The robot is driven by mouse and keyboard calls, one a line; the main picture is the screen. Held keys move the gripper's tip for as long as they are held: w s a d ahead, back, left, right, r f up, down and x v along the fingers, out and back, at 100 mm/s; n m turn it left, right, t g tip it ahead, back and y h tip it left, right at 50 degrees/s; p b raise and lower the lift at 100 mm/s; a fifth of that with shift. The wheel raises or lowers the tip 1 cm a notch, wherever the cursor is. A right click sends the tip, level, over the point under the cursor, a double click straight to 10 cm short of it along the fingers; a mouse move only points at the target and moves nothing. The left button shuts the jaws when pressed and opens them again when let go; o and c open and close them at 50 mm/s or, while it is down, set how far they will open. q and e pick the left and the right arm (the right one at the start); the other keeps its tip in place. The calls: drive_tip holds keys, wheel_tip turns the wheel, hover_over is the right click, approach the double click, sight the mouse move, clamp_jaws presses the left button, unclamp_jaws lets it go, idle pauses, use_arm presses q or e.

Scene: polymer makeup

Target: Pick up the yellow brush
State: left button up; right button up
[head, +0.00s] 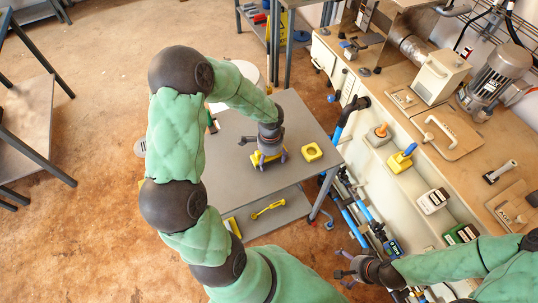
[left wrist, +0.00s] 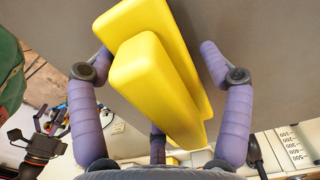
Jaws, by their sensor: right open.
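A yellow, two-layered block-like thing, which looks like the yellow brush (head: 257,162), is at my left gripper (head: 268,157) over the grey table. In the left wrist view the brush (left wrist: 150,75) lies between the purple fingers of my left gripper (left wrist: 160,65). The left finger is right at its edge; a narrow grey gap shows beside the right finger. Whether the fingers press on it is unclear. My right gripper (head: 350,268) is open and empty, low beside the bench; it also shows in the left wrist view (left wrist: 48,120).
The grey table (head: 228,125) also holds a yellow block with a hole (head: 312,152). Its lower shelf (head: 285,222) carries a yellow tool (head: 268,208). The wooden bench (head: 420,90) with machines, and blue pipes below it, stand at the right.

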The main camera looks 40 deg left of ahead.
use_arm(q)
drive_tip(key=c, duration=0.7)
drive_tip(key=shift+r, duration=0.1)
drive_tip(key=shift+r+p, duration=0.4)
drive_tip(key=shift+r, duration=0.2)
wheel_tip(320, 180, up, 3)
drive_tip(key=shift+d+f+p, duration=0.15)
drive_tip(key=shift+f+p, duration=0.05)
drive_tip(key=shift+p, duration=0.4)
drive_tip(key=s+d+r+p, duration=0.1)
drive_tip(key=s+d+r, duration=0.1)
drive_tip(key=d+r, duration=0.1)
drive_tip(key=s+d+r+p, duration=0.1)
drive_tip(key=s+d+r, duration=0.2)
drive_tip(key=d, duration=0.1)
drive_tip(key=s+d+r+p, duration=0.1)
drive_tip(key=s+d+r, duration=0.1)
drive_tip(key=d+r, duration=0.1)
drive_tip(key=shift+s+d, duration=0.25)
drive_tip(key=shift+d, duration=0.55)
drive_tip(key=o, duration=0.3)
drive_tip(key=shift+c, duration=0.7)
